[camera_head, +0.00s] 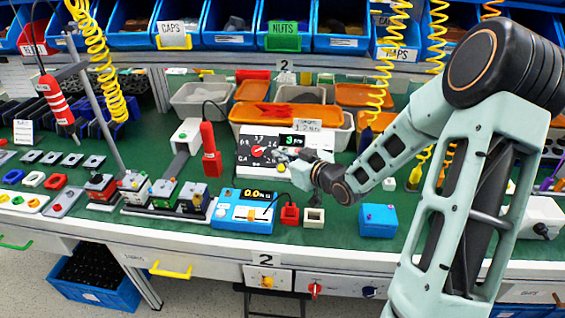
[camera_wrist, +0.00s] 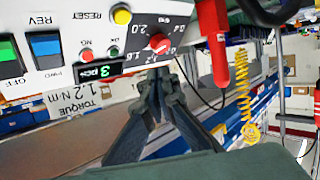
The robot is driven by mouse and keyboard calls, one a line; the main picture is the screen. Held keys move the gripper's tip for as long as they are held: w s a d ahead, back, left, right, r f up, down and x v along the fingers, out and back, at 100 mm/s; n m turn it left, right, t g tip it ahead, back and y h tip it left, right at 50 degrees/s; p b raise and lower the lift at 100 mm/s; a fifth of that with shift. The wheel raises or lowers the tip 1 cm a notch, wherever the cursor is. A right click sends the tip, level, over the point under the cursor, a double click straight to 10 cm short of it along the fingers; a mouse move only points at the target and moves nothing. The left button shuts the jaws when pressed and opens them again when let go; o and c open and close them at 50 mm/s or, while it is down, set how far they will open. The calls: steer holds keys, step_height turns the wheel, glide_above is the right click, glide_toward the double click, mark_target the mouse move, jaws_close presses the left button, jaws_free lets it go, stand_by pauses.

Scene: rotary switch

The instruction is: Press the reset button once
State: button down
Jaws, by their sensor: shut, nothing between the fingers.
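A white control panel (camera_head: 250,144) stands on the green bench, with a red rotary knob (camera_head: 257,151) and a lit green display (camera_head: 291,140). In the wrist view the panel appears upside down. There the yellow round button (camera_wrist: 122,15) sits beside the RESET lettering, and the red knob (camera_wrist: 160,42) is lower right of it. My gripper (camera_wrist: 160,78) is shut and empty, its fingertips appearing just below the knob and apart from the yellow button. Whether the tips touch the panel I cannot tell. In the head view my gripper (camera_head: 284,160) covers the panel's lower right part.
The panel also carries blue (camera_wrist: 45,46) and green (camera_wrist: 9,56) rocker switches. A red-handled tool (camera_head: 210,150) stands left of the panel. Grey and orange bins (camera_head: 285,112) lie behind it. A blue scale-like box (camera_head: 240,212) and small blocks are in front.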

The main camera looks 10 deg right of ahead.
mark_target(281, 168)
steer(key=s, duration=0.1)
steer(key=s+a+m, duration=0.1)
steer(key=s, duration=0.1)
steer(key=shift+s+f+y+p, duration=0.15)
steer(key=shift+s+y+p, duration=0.05)
steer(key=shift+y+p, duration=0.1)
steer(key=shift+d+f, duration=0.1)
steer(key=shift+w+d+f+b, duration=0.35)
steer(key=shift+w+f+b, duration=0.5)
steer(key=shift+w+f, duration=0.15)
steer(key=shift+w+d+f+b, duration=0.3)
steer(key=shift+w+f+b, duration=0.5)
steer(key=shift+w+f, duration=0.25)
steer(key=shift+w+d+f+b, duration=0.35)
steer(key=shift+w+f+b, duration=0.5)
steer(key=shift+w+f, duration=0.15)
steer(key=shift+w+d+f, duration=0.1)
steer(key=shift+w+f, duration=0.1)
steer(key=shift+f, duration=0.05)
steer(key=shift+w+f+b, duration=0.2)
steer(key=shift+f+b, duration=0.05)
steer(key=shift+b, duration=0.15)
steer(key=shift+d+f, duration=0.1)
steer(key=shift+d, duration=0.1)
stand_by(0.6)
steer(key=shift+s+a+r, duration=0.2)
steer(key=shift+s+r, duration=0.05)
steer(key=shift+r, duration=0.1)
stand_by(0.4)
